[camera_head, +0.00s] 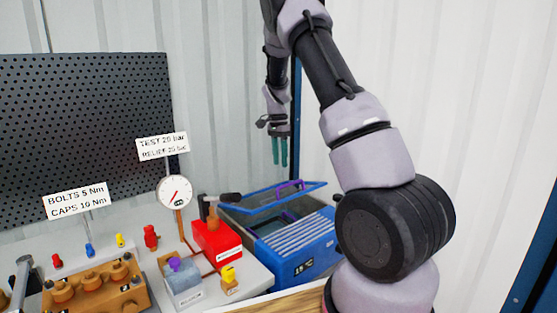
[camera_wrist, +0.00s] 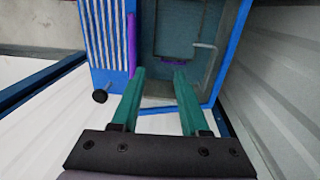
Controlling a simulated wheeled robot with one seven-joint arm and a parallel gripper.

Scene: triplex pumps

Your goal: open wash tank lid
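The blue wash tank (camera_head: 300,268) stands at the right end of the bench, with a ribbed drain top on its near side. A blue-framed lid (camera_head: 245,211) shows above its far part, tilted, with the dark interior visible below it. A purple handle (camera_head: 290,187) shows at the lid. In the wrist view the tank (camera_wrist: 232,45) has its grey basin in view, with a purple bar (camera_wrist: 131,45) along the edge beside the ribs. My gripper (camera_head: 279,160) hangs fingers-down above the tank, apart from it. In the wrist view its green fingers (camera_wrist: 157,72) are spread and empty.
Left of the tank are a red box (camera_head: 217,245), a pressure gauge (camera_head: 174,191), a grey block (camera_head: 181,284) and a brown pump body (camera_head: 95,292). A dark pegboard (camera_head: 80,130) stands behind. A corrugated wall is close behind the tank.

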